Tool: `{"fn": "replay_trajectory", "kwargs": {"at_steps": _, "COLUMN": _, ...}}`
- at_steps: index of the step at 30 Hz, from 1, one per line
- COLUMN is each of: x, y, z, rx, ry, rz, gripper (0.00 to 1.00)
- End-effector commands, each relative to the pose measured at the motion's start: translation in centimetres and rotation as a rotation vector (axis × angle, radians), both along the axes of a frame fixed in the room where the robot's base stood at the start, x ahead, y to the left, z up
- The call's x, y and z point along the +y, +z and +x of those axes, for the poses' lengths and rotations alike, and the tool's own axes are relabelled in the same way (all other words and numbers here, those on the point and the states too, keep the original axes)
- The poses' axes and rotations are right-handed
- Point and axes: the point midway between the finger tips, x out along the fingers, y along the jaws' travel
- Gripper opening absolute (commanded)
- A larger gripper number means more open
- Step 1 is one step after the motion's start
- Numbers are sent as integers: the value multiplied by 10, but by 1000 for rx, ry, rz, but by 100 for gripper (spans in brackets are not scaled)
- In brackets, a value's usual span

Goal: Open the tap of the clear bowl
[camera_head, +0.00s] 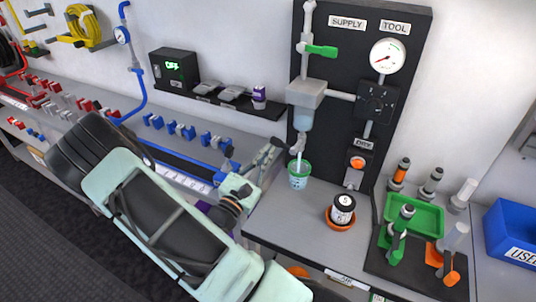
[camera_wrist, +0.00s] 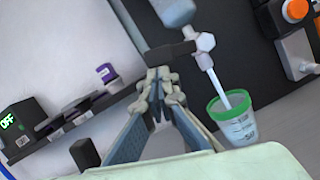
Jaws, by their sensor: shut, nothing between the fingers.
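The clear bowl (camera_head: 303,119) hangs under a grey block on the black panel; its lower part shows at the top of the wrist view (camera_wrist: 174,11). Below it is the tap, with a pale body (camera_wrist: 205,42) and a dark handle (camera_wrist: 168,53) reaching left. A pale tube runs from the tap into a green-rimmed clear cup (camera_wrist: 232,118), also seen in the head view (camera_head: 299,175). My gripper (camera_wrist: 158,82) is shut and empty, its tips just below the dark handle in the wrist view. I cannot tell whether they touch it. In the head view my gripper (camera_head: 272,148) is left of the tap.
A green-handled valve (camera_head: 321,50) sits above the bowl, and a gauge (camera_head: 387,57) is at right. A black-lidded jar (camera_head: 343,208) stands in an orange dish on the bench. A shelf (camera_head: 235,104) holds an "OFF" display and a purple can. Bare bench lies in front of the cup.

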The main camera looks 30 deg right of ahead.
Motion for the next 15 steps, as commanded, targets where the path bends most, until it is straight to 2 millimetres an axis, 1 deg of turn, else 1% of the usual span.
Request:
{"fn": "replay_trajectory", "kwargs": {"at_steps": 5, "x": 1, "y": 9, "z": 1, "rx": -97, "ry": 0, "rz": 54, "gripper": 0}}
{"fn": "replay_trajectory", "kwargs": {"at_steps": 15, "x": 0, "y": 30, "z": 0, "rx": -372, "ry": -1, "rz": 217, "gripper": 0}}
